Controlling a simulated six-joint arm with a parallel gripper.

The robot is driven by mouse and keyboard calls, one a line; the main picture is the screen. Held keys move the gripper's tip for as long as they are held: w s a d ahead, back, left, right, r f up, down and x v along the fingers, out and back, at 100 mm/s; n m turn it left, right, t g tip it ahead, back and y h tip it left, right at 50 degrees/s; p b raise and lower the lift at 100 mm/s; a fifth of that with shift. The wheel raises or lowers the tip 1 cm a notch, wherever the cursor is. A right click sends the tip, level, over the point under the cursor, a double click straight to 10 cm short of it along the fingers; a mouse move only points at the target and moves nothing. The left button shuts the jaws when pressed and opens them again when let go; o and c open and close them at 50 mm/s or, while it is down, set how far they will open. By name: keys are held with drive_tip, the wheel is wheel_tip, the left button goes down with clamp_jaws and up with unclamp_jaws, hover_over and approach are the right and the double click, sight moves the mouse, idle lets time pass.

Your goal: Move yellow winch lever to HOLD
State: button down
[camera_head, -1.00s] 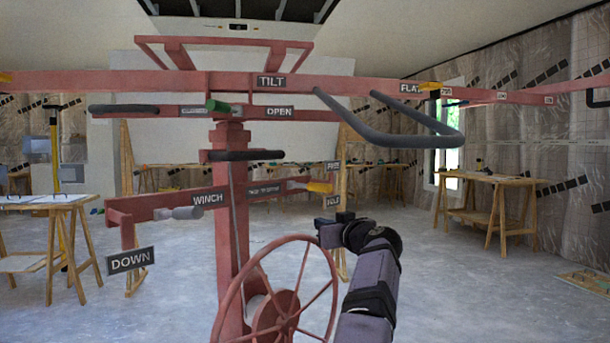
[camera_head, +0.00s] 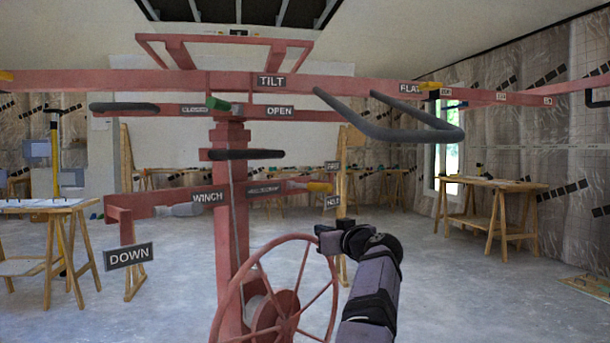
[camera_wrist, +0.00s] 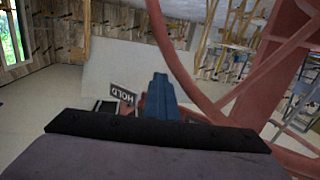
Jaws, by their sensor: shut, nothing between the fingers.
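The yellow winch lever handle (camera_head: 319,187) sticks out to the right from the red winch arm in the head view. It sits between an upper plate (camera_head: 333,166), probably FREE, and the HOLD plate (camera_head: 332,202) below, nearer neither clearly. My gripper (camera_head: 324,236) is below the lever and the HOLD plate, apart from the handle in the picture, just right of the wheel's upper rim. In the wrist view the HOLD plate (camera_wrist: 123,93) appears upside down beside my shut, empty blue-grey fingers (camera_wrist: 160,92). The yellow handle cannot be made out there.
A large red spoked wheel (camera_head: 262,262) is close left of my gripper, and its rim crosses the wrist view. The red lift post (camera_head: 230,180) stands behind it. A grey bent bar (camera_head: 400,134) hangs above. Open floor lies to the right, before a wooden table (camera_head: 490,185).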

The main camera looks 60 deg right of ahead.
drive_tip(key=shift+f, duration=0.15)
drive_tip(key=shift+f+b, duration=0.7)
drive_tip(key=shift+b, duration=0.15)
drive_tip(key=shift+f, duration=0.1)
